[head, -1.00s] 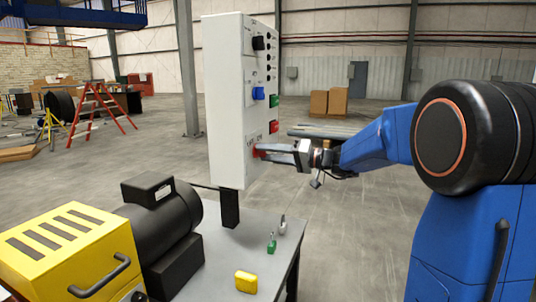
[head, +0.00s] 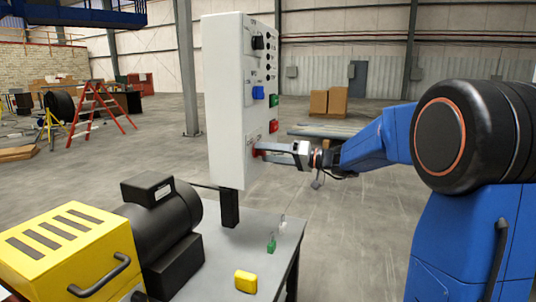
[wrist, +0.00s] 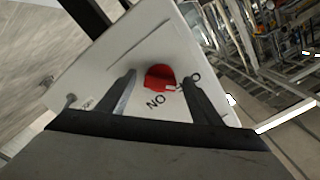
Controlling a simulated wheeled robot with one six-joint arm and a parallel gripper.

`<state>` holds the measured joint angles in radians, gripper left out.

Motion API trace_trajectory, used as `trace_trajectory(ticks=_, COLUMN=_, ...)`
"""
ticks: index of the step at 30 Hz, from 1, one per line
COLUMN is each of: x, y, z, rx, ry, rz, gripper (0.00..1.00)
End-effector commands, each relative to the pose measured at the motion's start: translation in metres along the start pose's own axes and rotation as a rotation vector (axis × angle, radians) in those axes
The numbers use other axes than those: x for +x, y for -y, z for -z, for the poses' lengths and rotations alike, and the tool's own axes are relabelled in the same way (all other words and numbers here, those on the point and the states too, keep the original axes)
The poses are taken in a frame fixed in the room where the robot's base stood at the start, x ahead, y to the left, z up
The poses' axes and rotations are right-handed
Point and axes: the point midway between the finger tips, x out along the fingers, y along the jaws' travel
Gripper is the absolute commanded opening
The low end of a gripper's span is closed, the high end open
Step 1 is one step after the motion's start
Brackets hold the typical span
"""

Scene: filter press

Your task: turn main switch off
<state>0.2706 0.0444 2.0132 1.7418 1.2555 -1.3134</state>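In the head view the red knob (head: 257,152) is partly hidden by my fingers. My gripper (wrist: 159,82) is open, with one dark finger on each side of the knob; a gap shows on the left, and contact on the right is unclear. In the head view my gripper (head: 268,149) reaches the panel from the right.
The white panel (head: 226,100) also carries a black knob (head: 258,42), a blue knob (head: 258,93), a green button (head: 274,101) and a red button (head: 273,126). A yellow block (head: 245,281) and a green-bodied padlock (head: 271,246) lie on the grey table (head: 215,270) below.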

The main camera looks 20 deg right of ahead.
Motion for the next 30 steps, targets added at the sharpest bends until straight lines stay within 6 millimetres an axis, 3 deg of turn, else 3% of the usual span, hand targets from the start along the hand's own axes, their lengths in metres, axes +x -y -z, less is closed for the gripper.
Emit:
trace_trajectory(ticks=11, x=-0.010, y=0.000, z=0.001, rx=-0.001, ry=-0.002, rz=0.000, gripper=0.59)
trace_trajectory(ticks=30, x=-0.113, y=-0.001, z=0.001, rx=0.000, ry=-0.004, rz=-0.003, gripper=0.59)
